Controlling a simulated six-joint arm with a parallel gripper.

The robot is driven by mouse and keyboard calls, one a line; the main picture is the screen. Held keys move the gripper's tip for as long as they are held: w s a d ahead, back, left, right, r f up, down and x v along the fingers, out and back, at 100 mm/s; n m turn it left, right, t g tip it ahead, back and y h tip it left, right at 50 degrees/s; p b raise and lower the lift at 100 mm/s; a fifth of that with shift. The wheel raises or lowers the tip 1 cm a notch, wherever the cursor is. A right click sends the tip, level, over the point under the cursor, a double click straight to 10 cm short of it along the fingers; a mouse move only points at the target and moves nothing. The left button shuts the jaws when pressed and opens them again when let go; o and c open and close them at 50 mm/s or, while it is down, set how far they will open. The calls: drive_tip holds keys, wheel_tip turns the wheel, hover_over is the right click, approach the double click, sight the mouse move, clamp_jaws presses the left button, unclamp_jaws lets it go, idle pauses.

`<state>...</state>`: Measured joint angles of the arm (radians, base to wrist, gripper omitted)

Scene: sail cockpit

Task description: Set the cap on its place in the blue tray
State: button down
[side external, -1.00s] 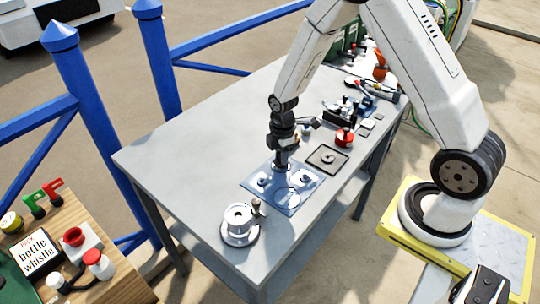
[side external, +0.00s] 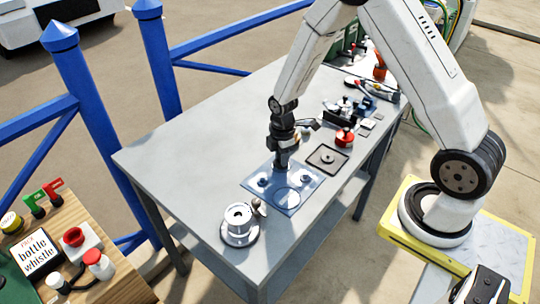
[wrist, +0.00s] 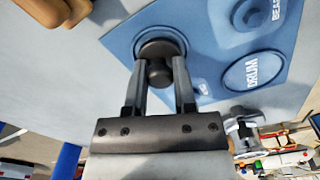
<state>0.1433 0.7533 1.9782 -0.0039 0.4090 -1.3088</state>
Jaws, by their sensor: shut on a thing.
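The cap (wrist: 159,55) is a small dark round piece with a knob. My gripper (wrist: 160,82) is shut on its knob, with a finger on each side. In the wrist view the cap lies over a round marked place in the blue tray (wrist: 205,50); I cannot tell whether it touches the tray floor. In the side view my gripper (side external: 282,166) points down at the far edge of the blue tray (side external: 303,186), and the cap is mostly hidden there. The tray's round DRUM place (wrist: 254,72) is empty.
A silver drum (side external: 238,222) stands at the table's near end, beside the blue tray. A dark square tray (side external: 337,167) and a red-topped part (side external: 345,137) lie to the right, with tools behind. The table's left part (side external: 190,150) is clear.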

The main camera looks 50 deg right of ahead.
drive_tip(key=shift+f, duration=0.3)
drive_tip(key=c, duration=0.7)
unclamp_jaws()
drive_tip(key=shift+r, duration=0.1)
wheel_tip(320, 180, up, 11)
idle(1.0)
idle(0.5)
drive_tip(key=s+a+r+m+t, duration=0.1)
drive_tip(key=s+a+m, duration=0.2)
drive_tip(key=s+m, duration=0.2)
drive_tip(key=s+a+r+m+t, duration=0.1)
drive_tip(key=s+a+r+m, duration=0.1)
drive_tip(key=s+m, duration=0.4)
drive_tip(key=shift+s+a+r+m+t, duration=0.3)
drive_tip(key=shift+a+m, duration=0.1)
drive_tip(key=shift+m, duration=0.8)
